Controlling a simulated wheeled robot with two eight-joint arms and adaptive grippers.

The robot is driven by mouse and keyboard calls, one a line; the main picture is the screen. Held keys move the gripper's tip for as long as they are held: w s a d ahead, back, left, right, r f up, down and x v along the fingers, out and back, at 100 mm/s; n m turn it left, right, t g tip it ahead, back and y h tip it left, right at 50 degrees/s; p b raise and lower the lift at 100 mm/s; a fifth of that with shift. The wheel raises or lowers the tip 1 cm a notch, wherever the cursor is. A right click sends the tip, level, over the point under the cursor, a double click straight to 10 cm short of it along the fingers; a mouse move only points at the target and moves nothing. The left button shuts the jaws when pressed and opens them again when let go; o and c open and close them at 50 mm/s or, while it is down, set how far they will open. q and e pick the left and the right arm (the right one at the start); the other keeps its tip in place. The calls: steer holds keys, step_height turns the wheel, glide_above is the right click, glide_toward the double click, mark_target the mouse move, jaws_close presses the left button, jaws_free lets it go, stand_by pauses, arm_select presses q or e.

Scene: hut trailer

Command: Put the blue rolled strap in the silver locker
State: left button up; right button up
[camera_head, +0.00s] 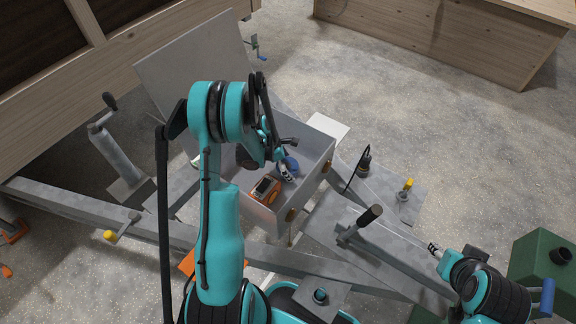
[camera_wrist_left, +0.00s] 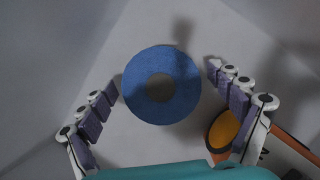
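The blue rolled strap (camera_wrist_left: 161,84) is a round roll with a grey centre. It lies flat on the floor of the silver locker (camera_wrist_left: 230,30), and in the head view it (camera_head: 291,165) is partly hidden by my left gripper. The silver locker (camera_head: 318,178) is an open grey box with its lid (camera_head: 190,65) raised. My left gripper (camera_wrist_left: 163,100) is open and reaches down into the locker, with a finger on each side of the strap and visible gaps; it also shows in the head view (camera_head: 284,172). My right gripper (camera_head: 436,250) is outside, at lower right, its fingers too small to judge.
An orange and black device (camera_head: 265,189) lies in the locker near the strap and beside one left finger. Grey trailer beams (camera_head: 90,212) surround the locker. A lever with a black handle (camera_head: 360,224) and a green can (camera_head: 540,265) stand right of it.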

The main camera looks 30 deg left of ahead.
arm_select(q)
steer(key=p+v, duration=0.5)
steer(key=v, duration=0.7)
steer(key=s+d+r+m+y, duration=0.1)
steer(key=d+r+m, duration=0.5)
steer(key=r, duration=0.3)
steer(key=s+d+r+m+t+y, duration=0.1)
steer(key=s+d+r+m, duration=0.4)
steer(key=m, duration=0.5)
steer(key=s+d+r+m+t+y, duration=0.1)
steer(key=s+d+r+m+t, duration=0.2)
steer(key=s+d+r+m, duration=0.2)
steer(key=s+d+m, duration=0.3)
steer(key=s+m, duration=0.1)
steer(key=m, duration=0.1)
steer(key=shift+s+y, duration=0.3)
steer(key=shift+s, duration=0.05)
steer(key=shift+r, duration=0.1)
